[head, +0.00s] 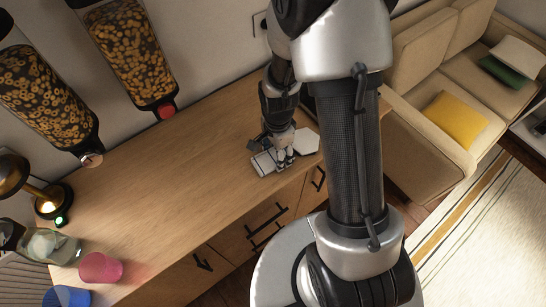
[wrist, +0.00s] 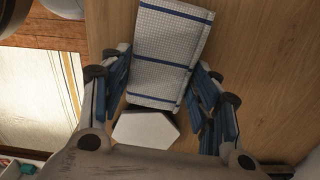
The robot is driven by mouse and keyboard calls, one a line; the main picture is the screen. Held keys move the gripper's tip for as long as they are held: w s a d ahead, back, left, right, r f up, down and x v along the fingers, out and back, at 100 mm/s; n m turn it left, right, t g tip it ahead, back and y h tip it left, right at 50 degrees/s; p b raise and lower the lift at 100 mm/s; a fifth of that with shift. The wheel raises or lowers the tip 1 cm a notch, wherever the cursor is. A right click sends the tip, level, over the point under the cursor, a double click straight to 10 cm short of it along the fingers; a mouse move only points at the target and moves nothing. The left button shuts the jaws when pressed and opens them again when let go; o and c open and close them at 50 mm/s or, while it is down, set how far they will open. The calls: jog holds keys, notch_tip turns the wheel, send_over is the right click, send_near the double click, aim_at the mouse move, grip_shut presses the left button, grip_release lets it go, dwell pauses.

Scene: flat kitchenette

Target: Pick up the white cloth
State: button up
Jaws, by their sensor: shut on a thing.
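The white cloth (wrist: 172,45), folded with a dark grid and blue stripes, extends between the two fingers of my gripper (wrist: 162,80) in the wrist view. The fingers stand at its left and right edges and are shut on it. In the head view the cloth (head: 263,163) shows at the front edge of the wooden counter, under my gripper (head: 281,157). I cannot tell whether it rests on the counter or is slightly raised.
A white angular object (wrist: 146,131) lies near the cloth; the head view shows it to the right of my gripper (head: 306,141). The wooden counter (head: 170,190) is clear to the left.

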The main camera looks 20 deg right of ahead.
jog(key=shift+c, duration=0.5)
notch_tip(320, 180, up, 20)
jog(key=p, duration=0.6)
